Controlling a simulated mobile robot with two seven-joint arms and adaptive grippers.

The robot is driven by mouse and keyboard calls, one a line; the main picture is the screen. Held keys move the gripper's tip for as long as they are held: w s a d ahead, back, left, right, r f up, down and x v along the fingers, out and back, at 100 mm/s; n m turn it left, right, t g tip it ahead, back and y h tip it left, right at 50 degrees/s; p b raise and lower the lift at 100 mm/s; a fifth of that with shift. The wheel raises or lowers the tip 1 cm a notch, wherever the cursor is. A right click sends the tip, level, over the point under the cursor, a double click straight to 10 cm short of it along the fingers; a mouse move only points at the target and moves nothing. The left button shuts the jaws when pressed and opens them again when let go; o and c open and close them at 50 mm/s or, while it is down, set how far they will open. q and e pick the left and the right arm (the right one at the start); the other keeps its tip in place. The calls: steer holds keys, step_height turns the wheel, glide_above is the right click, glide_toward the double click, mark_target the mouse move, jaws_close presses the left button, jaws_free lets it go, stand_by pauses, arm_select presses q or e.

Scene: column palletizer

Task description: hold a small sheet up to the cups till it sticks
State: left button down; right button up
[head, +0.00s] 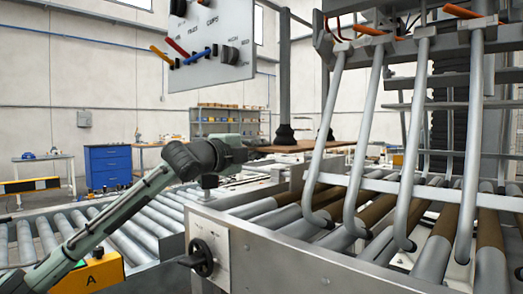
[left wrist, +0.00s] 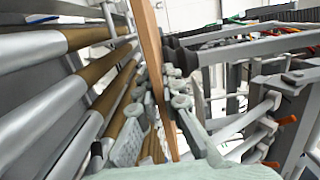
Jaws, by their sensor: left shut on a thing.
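The small brown sheet (head: 305,146) is level in the head view. In the left wrist view the sheet (left wrist: 150,45) shows nearly edge-on, as a thin brown strip between the fingers. My left gripper (head: 245,152) is shut on the sheet's left end; its fingers also show in the left wrist view (left wrist: 163,110). Two dark suction cups (head: 284,132) hang on posts right above the sheet. Their lower rims look at or very near its top face; I cannot tell whether they press on it. My right gripper is not in view.
A control panel (head: 215,45) with levers hangs above my left arm. Grey bent bars (head: 368,130) stand close on the right, over the roller conveyor (head: 435,250). A frame with a black handwheel (head: 203,258) stands below the gripper. More rollers (head: 125,240) lie at left.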

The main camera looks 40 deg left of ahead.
arm_select(q)
steer(key=c, duration=1.6)
jaws_free()
steer(key=shift+s, duration=0.1)
steer(key=s+b, duration=0.2)
steer(key=s, duration=2)
steer(key=shift+d, duration=0.3)
steer(key=shift+f, duration=0.1)
steer(key=shift+w, duration=0.1)
